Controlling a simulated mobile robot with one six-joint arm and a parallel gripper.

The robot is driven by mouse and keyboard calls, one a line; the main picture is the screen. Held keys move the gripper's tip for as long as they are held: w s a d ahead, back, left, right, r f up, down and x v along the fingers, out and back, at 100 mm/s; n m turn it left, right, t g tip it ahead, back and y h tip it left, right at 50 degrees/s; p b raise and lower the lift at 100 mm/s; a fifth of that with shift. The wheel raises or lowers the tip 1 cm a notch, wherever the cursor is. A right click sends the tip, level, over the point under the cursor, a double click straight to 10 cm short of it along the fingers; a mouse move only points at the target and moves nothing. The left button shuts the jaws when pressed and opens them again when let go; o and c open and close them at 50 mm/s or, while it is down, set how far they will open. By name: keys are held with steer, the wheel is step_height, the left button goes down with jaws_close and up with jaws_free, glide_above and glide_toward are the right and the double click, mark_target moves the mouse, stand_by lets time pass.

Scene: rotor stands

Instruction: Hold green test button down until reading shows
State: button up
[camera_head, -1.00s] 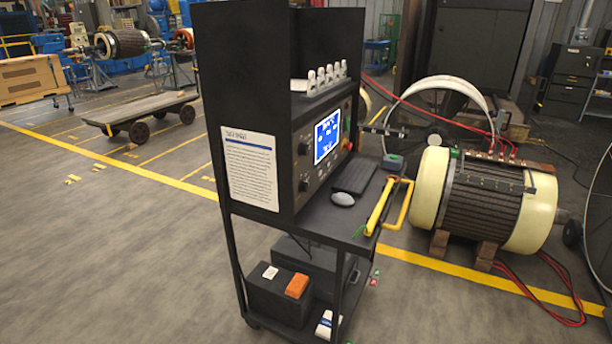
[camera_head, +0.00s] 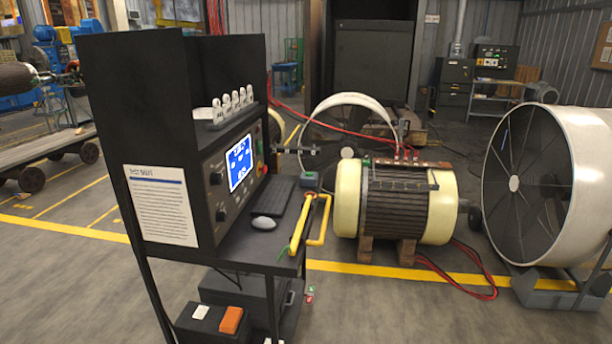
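A black test cart (camera_head: 215,92) stands at left centre. Its front panel carries a lit blue screen (camera_head: 239,162) with white text too small to read. Small red and green controls (camera_head: 260,168) sit at the panel's right edge, seen at a steep angle; I cannot tell which is the test button. A small box with green and red spots (camera_head: 309,293) hangs low at the cart's right side. My gripper is not in view.
A keyboard, a mouse (camera_head: 263,223) and yellow-handled tools (camera_head: 303,228) lie on the cart's shelf. A cream-ended motor (camera_head: 395,205) on blocks stands right of it, with red cables (camera_head: 470,290) on the floor. The front right floor is clear.

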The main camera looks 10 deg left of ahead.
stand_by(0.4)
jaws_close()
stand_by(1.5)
